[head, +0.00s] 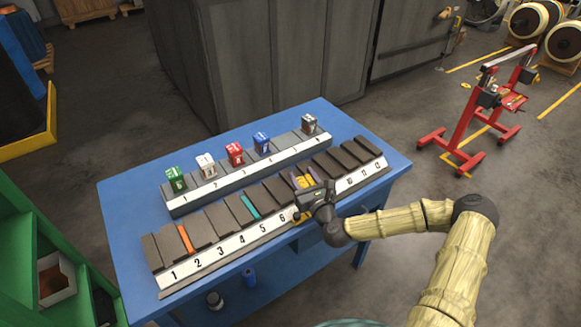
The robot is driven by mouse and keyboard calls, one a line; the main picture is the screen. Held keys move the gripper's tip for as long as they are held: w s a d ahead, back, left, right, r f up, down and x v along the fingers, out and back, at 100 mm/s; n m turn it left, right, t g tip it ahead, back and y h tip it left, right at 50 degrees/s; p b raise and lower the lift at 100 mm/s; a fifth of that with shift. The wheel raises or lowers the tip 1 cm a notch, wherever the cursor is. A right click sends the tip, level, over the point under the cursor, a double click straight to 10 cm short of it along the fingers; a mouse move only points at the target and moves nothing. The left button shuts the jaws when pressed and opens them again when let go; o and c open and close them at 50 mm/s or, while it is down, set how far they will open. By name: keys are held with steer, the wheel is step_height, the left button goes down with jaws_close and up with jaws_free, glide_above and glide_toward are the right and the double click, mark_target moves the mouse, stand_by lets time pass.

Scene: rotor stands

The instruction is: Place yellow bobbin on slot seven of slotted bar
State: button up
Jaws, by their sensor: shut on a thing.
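The slotted bar (205,262) runs along the front of the blue table, with numbers on its white front face. My gripper (303,184) is over the bar, right of the 6, shut on the yellow bobbin (304,181). Only small yellow parts of the bobbin show around the gripper. I cannot tell whether the bobbin touches the bar. An orange piece (185,239) sits in the bar near 2, and a teal piece (250,207) near 5.
A green shelf (22,240) stands left, a red stand (475,125) right.

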steer(key=s+d+f+m+t+h, duration=0.1)
steer(key=s+d+f+m+h, duration=0.3)
steer(key=s+d+f+h, duration=0.3)
steer(key=d+f, duration=0.4)
steer(key=shift+s+d+m, duration=0.3)
steer(key=shift+d, duration=0.1)
steer(key=shift+s+f, duration=0.1)
